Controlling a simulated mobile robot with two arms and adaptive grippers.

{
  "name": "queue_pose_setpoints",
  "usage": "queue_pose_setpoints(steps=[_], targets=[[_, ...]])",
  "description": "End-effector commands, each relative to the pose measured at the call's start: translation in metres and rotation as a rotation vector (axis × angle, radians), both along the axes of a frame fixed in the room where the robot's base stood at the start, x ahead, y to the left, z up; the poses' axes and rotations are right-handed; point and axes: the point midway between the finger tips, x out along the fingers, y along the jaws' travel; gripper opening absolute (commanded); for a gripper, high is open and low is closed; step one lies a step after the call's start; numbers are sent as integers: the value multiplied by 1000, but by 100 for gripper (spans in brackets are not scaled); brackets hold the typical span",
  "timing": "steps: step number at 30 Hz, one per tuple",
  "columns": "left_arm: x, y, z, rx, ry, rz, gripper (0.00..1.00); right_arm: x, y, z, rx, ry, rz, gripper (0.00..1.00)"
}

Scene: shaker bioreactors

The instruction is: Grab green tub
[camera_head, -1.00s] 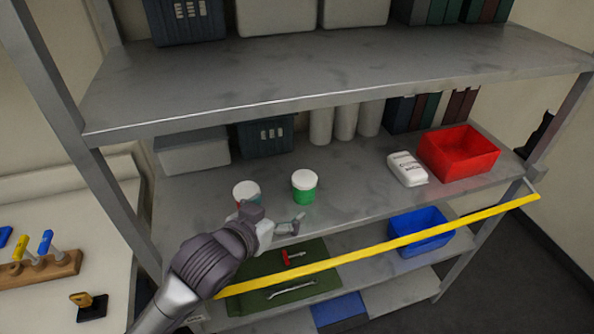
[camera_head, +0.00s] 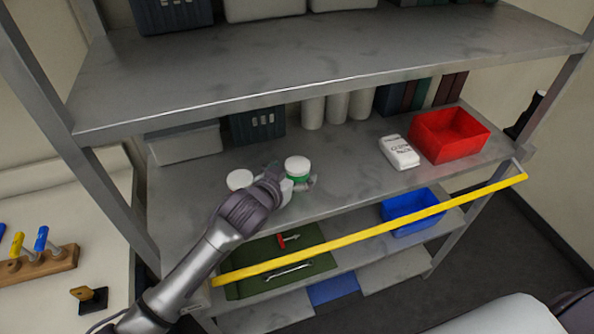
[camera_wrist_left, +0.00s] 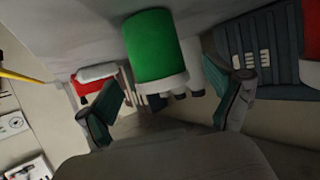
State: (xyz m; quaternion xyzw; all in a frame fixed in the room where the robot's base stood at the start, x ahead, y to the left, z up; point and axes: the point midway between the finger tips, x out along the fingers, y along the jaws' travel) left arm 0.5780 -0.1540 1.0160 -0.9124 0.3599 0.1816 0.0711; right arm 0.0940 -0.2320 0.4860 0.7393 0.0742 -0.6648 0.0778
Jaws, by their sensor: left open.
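The green tub (camera_head: 297,169) with a white lid stands on the middle shelf. In the left wrist view the green tub (camera_wrist_left: 153,48) appears upside down, between the two fingers and ahead of them. My left gripper (camera_head: 296,184) is open around or just in front of the tub; I cannot tell whether a finger touches it. Its two fingers show spread apart in the left wrist view (camera_wrist_left: 168,95). A second white-lidded tub (camera_head: 239,179) stands just left of the gripper, its body mostly hidden by my arm. My right gripper is not in view.
White canisters (camera_head: 337,107) and a dark crate (camera_head: 257,125) stand behind. A yellow bar (camera_head: 370,232) crosses the front, below the middle shelf. The upper shelf (camera_head: 320,62) hangs above.

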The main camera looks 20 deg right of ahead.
Motion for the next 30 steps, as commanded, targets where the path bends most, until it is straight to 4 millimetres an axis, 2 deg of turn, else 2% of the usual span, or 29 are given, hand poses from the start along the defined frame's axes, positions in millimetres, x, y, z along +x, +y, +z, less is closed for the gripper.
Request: queue_pose_setpoints(steps=[1, 6, 15, 27, 30], targets=[[4, -5, 0, 1, 0, 0, 92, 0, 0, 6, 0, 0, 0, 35], [16, -16, -9, 1, -1, 0, 92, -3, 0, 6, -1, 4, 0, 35], [18, -17, -11, 0, -1, 0, 90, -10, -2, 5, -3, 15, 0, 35], [18, -17, -11, 1, -1, 0, 24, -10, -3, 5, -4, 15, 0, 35], [18, -17, -10, 0, -1, 0, 24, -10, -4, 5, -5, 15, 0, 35]])
